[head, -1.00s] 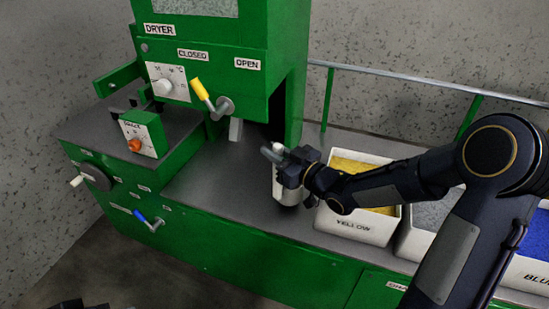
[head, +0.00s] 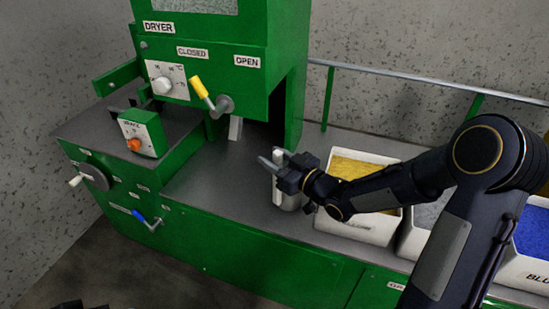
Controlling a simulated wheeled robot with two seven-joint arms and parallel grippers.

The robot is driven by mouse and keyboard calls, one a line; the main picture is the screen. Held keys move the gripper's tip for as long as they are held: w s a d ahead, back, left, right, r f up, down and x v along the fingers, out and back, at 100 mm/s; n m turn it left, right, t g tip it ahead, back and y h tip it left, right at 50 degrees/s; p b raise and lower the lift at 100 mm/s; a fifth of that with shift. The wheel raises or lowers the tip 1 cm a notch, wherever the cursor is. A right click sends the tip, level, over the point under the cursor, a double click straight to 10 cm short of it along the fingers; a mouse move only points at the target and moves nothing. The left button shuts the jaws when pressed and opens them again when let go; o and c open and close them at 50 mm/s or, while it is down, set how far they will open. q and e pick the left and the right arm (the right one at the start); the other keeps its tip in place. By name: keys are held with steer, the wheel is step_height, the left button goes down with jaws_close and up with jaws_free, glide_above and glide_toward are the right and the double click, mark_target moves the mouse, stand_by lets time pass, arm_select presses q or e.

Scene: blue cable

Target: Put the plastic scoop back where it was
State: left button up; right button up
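My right gripper (head: 272,161) is at a pale upright piece (head: 277,185), which looks like the plastic scoop's handle or side. Below the gripper is a pale grey rounded body (head: 290,202) on or just above the grey bench, left of the yellow bin. I cannot tell whether it is the scoop or a holder for it. The gripper's fingers point left beside the pale piece, and their grip is unclear. My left gripper shows only as a dark bit (head: 68,304) at the bottom left edge.
The green dryer (head: 220,65) with its yellow lever (head: 200,87) stands behind and left. The YELLOW bin (head: 352,232) of yellow pellets is just right of the gripper, with grey and blue bins beyond. A rail (head: 420,82) runs behind. Bare bench (head: 215,180) lies to the left.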

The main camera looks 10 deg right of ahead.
steer(key=shift+r+p, duration=0.25)
steer(key=shift+p, duration=0.05)
steer(key=s+d+m+g+h, duration=0.4)
steer(key=s+d+m+h, duration=0.45)
steer(key=s+d, duration=0.7)
steer(key=s+a+g+y, duration=0.1)
steer(key=s+a, duration=0.3)
steer(key=s, duration=0.4)
steer(key=s+a+g+y, duration=0.1)
steer(key=s+a+g, duration=0.3)
steer(key=s, duration=0.4)
steer(key=shift+a+f, duration=0.35)
steer(key=shift+f, duration=0.05)
steer(key=shift+s+y, duration=0.1)
steer(key=shift+y, duration=0.15)
step_height(320, 180, up, 15)
steer(key=p, duration=1.4)
steer(key=shift+f+p, duration=0.15)
steer(key=shift+p, duration=0.2)
